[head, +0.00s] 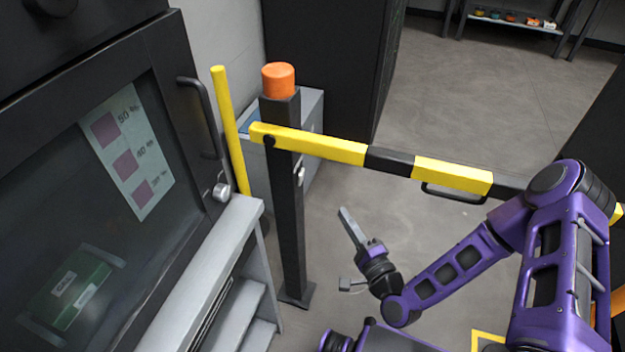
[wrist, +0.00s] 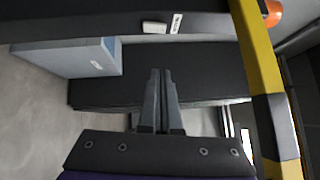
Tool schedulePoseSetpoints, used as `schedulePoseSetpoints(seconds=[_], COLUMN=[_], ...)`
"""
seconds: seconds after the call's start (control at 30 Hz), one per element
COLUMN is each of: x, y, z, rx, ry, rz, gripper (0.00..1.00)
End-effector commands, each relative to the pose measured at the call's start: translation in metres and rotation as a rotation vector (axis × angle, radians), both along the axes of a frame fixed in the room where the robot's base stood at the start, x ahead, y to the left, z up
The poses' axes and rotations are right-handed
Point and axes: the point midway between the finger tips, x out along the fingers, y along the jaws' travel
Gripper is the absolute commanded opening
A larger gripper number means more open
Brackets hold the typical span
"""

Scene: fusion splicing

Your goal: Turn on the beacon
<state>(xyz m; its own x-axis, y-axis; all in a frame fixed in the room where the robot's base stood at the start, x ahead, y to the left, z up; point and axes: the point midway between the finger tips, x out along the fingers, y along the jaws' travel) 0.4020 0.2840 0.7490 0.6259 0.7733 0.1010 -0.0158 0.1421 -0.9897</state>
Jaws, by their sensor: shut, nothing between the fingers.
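The beacon (head: 278,80) is an orange cylinder on top of a dark post (head: 288,225), with no visible glow. Part of it shows at the top right of the wrist view (wrist: 272,12). A small light-coloured switch (head: 300,175) sits on the post's side, below the barrier arm. In the wrist view the switch (wrist: 154,27) is beside a small white label (wrist: 176,23). My gripper (head: 344,210) is shut and empty, to the right of the post and a little lower than the switch in the head view. Its fingertips (wrist: 160,72) are apart from the switch.
A yellow and black barrier arm (head: 335,149) runs right from the post, with a handle (head: 453,194) beneath. A yellow pole (head: 231,130) and a grey box (head: 311,125) stand by the post. A dark glass-doored cabinet (head: 60,150) fills the left. Open floor lies beyond the barrier.

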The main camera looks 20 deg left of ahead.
Motion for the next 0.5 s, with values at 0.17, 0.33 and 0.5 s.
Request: schedulePoseSetpoints(seconds=[0.17,0.33,0.5], x=[0.0,0.003,0.016], y=[0.0,0.003,0.021], z=[0.0,0.0,0.003], rx=[-0.001,-0.003,-0.002], ry=[0.0,-0.001,-0.004], rz=[0.0,0.002,0.002], gripper=[0.0,0.0,0.0])
